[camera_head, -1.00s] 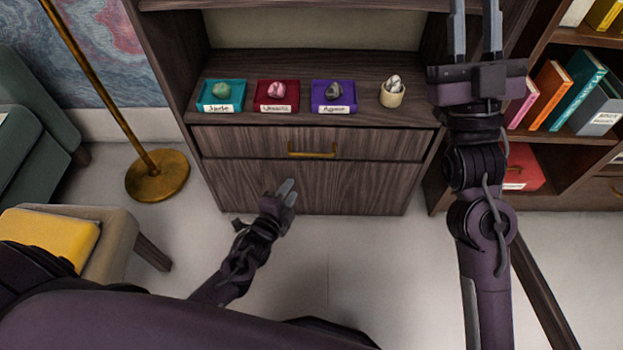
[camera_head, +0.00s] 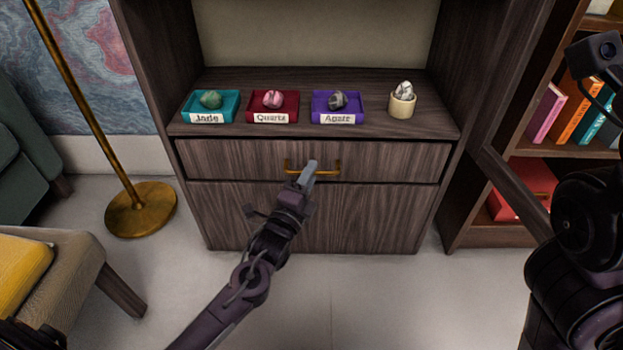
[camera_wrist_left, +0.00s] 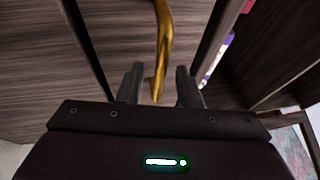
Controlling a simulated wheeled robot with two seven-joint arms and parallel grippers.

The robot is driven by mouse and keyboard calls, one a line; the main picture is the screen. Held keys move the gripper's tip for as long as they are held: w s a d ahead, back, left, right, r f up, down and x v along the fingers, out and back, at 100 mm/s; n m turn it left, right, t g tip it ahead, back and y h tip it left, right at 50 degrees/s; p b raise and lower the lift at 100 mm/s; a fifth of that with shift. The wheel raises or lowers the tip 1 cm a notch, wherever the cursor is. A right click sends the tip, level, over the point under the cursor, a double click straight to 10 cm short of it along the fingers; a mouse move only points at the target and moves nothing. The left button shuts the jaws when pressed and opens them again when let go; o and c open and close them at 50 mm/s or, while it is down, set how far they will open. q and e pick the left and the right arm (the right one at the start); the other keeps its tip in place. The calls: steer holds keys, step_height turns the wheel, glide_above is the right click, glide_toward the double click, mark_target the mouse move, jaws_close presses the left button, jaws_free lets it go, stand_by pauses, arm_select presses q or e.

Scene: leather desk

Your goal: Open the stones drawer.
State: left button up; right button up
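The drawer (camera_head: 230,161) is a dark wood front below the shelf top of the cabinet, and it looks closed. Its brass handle (camera_head: 328,173) is a horizontal bar at the middle of the front. My left gripper (camera_head: 307,173) is in front of the handle, its fingertips covering part of it. In the left wrist view the gripper (camera_wrist_left: 160,82) is open, with the handle (camera_wrist_left: 162,45) running between its two fingers; whether they touch it I cannot tell. My right arm shows at the right edge, with its fingers out of view.
On the shelf stand a teal Jade tray (camera_head: 188,108), a red Quartz tray (camera_head: 256,106) and a purple Agate tray (camera_head: 319,106), each with a stone, and a cream cup (camera_head: 402,105) with stones. A brass lamp (camera_head: 140,211) stands left, a bookcase (camera_head: 570,150) right.

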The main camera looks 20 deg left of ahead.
arm_select(q)
steer(key=shift+w+r, duration=0.15)
steer(key=shift+w, duration=0.5)
jaws_close()
steer(key=shift+d, duration=0.1)
